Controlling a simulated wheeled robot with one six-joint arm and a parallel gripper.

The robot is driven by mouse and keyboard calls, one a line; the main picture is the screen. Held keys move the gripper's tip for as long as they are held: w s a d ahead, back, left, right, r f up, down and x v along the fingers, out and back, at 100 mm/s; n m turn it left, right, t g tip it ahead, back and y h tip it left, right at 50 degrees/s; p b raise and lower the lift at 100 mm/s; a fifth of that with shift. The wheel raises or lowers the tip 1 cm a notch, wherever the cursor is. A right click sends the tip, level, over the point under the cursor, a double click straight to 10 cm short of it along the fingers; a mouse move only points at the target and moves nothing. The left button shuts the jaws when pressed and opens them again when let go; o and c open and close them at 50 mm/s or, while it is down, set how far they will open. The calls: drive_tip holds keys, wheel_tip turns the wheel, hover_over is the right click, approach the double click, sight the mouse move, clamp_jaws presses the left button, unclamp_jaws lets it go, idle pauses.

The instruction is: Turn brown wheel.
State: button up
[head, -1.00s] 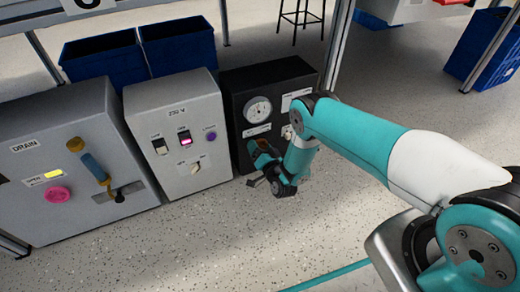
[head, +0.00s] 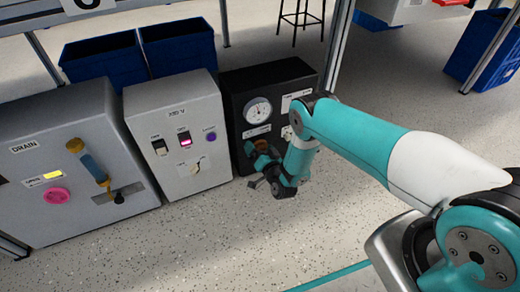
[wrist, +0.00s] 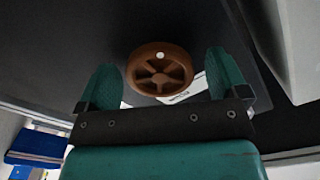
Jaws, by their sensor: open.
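The brown wheel (wrist: 146,83) is a spoked disc with a white dot near its rim, on the front of a black panel box. In the wrist view it sits between the two spread fingers of my gripper (wrist: 165,78), beyond the gripper's palm. I cannot tell whether either finger touches it. In the head view, the brown wheel (head: 262,145) is partly hidden by my gripper (head: 256,165), which is at the lower front of the black box (head: 237,92).
The black box carries a round gauge (head: 257,110) above the wheel. To its left stand a grey box with switches (head: 175,115) and a grey drain box (head: 60,130) with a pink knob and a lever. Blue bins (head: 178,45) stand behind. Speckled floor in front is clear.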

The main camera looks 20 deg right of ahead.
drive_tip(key=shift+s, duration=0.1)
drive_tip(key=shift+s+p, duration=0.2)
drive_tip(key=shift+p, duration=0.15)
drive_tip(key=s+d+p, duration=0.2)
drive_tip(key=s+p, duration=0.6)
drive_tip(key=s, duration=0.8)
drive_tip(key=shift+s, duration=0.4)
drive_tip(key=shift+d, duration=0.1)
